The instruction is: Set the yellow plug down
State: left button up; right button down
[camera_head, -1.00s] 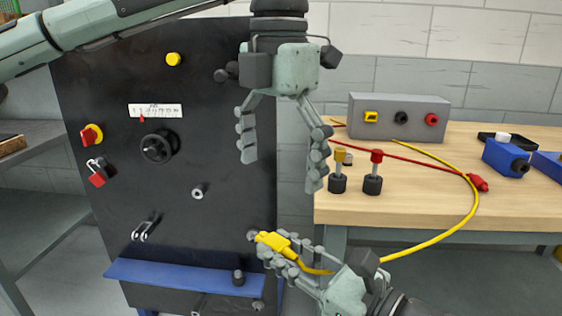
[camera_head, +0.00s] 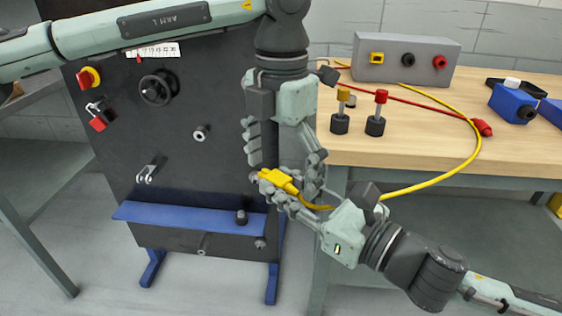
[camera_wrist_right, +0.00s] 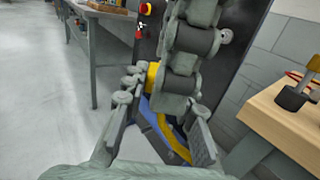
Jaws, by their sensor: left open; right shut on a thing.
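The yellow plug (camera_head: 279,180) is held in front of the black panel's lower right part, its tip pointing left. My right gripper (camera_head: 277,190) is shut on it; the yellow plug also shows partly in the right wrist view (camera_wrist_right: 153,76). A yellow cable (camera_head: 440,178) trails from the plug to the wooden table. My left gripper (camera_head: 284,162) hangs from above, open, with its fingers on either side of the plug's upper end. Whether they touch the plug cannot be told. In the right wrist view, a left finger (camera_wrist_right: 190,50) hides part of the plug.
The black panel (camera_head: 215,100) carries a handwheel, knobs and a blue ledge (camera_head: 190,217). The wooden table (camera_head: 400,150) at right holds a grey socket box (camera_head: 400,60), two capped posts, a red cable and a blue device (camera_head: 512,103). Its left edge is close to my grippers.

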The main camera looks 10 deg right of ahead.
pick_arm(q)
jog(key=c, duration=1.2)
jog(key=shift+c, duration=0.2)
pick_arm(e)
jog(key=c, duration=1.1)
grip_release()
jog(key=shift+c, duration=0.2)
